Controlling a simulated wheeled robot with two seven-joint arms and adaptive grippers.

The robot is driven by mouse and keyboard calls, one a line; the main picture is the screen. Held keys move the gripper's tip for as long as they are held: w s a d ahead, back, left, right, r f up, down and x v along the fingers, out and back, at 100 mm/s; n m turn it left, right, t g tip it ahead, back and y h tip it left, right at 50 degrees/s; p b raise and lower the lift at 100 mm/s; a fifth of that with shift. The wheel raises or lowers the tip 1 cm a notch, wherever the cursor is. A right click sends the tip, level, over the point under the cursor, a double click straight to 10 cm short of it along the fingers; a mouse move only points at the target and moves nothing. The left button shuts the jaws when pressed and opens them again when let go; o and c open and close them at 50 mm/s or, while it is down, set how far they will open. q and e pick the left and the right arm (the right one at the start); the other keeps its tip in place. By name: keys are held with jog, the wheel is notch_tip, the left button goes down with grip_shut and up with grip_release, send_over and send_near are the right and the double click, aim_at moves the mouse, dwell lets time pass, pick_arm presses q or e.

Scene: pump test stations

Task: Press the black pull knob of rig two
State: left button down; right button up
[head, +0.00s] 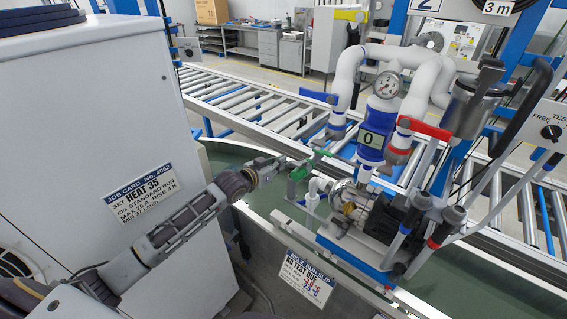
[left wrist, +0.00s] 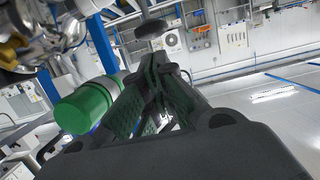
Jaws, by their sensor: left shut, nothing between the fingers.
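The pump rig stands at the right of the head view, with a blue cylinder (head: 374,130) marked 0, a dial gauge (head: 388,85) and thick white pipes. My left gripper (head: 284,164) is shut and empty, beside the rig's green handle (head: 308,166); I cannot tell whether they touch. In the left wrist view its closed fingers (left wrist: 152,80) have a green cylinder (left wrist: 84,108) close on the left. A dark oval knob-like thing (left wrist: 150,29) shows beyond the fingertips. A black knob (head: 552,132) sits on the FREE/TEST panel. I cannot tell which is the pull knob. My right gripper is out of view.
A white cabinet (head: 85,120) with a job card (head: 140,190) fills the left. A run slip (head: 305,277) hangs on the bench front. A roller conveyor (head: 240,100) runs behind the rig. Black-capped hoses (head: 452,220) stand at the rig's right front.

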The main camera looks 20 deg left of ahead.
pick_arm(q)
jog(key=shift+v, duration=2.05)
jog(key=shift+d+f+b, duration=0.1)
jog(key=shift+f+b, duration=0.05)
jog(key=shift+b, duration=0.2)
